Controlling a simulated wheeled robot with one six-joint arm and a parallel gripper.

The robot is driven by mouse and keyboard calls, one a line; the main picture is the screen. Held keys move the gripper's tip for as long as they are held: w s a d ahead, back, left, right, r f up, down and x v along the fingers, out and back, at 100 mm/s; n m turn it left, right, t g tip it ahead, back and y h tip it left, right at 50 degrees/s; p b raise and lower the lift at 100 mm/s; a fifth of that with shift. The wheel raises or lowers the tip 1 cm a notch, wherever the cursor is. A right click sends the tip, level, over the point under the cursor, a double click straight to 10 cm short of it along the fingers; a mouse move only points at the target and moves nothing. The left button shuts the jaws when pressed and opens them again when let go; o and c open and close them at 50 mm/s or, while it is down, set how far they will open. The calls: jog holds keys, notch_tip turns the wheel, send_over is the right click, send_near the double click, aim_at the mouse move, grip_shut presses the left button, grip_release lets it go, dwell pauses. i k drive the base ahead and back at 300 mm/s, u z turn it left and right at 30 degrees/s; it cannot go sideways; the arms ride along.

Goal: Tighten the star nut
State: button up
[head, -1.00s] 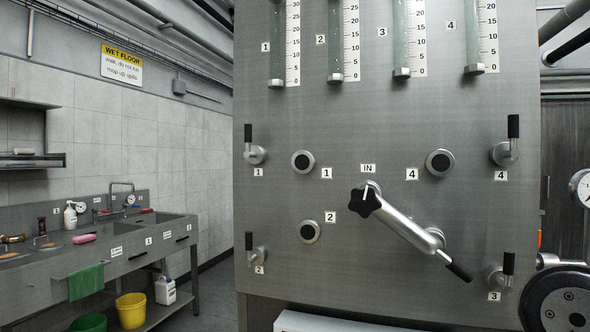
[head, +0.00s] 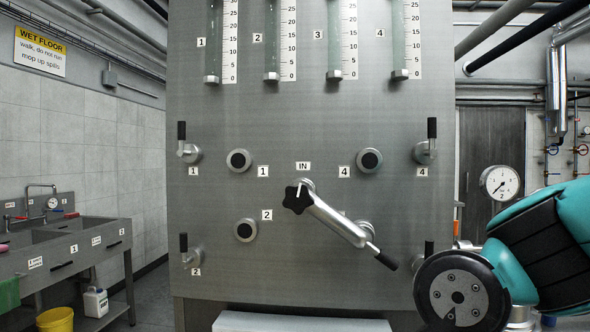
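The black star nut (head: 297,199) shows in the head view on the steel panel, just below the IN label (head: 303,166). It sits at the upper left end of a slanted metal pipe (head: 335,219) that runs down to the right. The pipe ends near a port beside a black-gripped lever (head: 381,256). A small white mark shows on the nut's upper edge. How tight the nut is cannot be told. My gripper is out of view; only part of my arm shows at the lower right, apart from the nut.
The panel (head: 215,120) carries sight tubes with scales above, round ports such as port 1 (head: 239,161), and corner valve levers. A pressure gauge (head: 501,183) stands to the right. A sink bench (head: 60,250) with a yellow bucket (head: 55,319) is at left.

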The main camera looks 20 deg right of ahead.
aim_at(297, 198)
jog(key=z, duration=1.25)
jog(key=i, duration=0.6)
jog(key=u, duration=2.25)
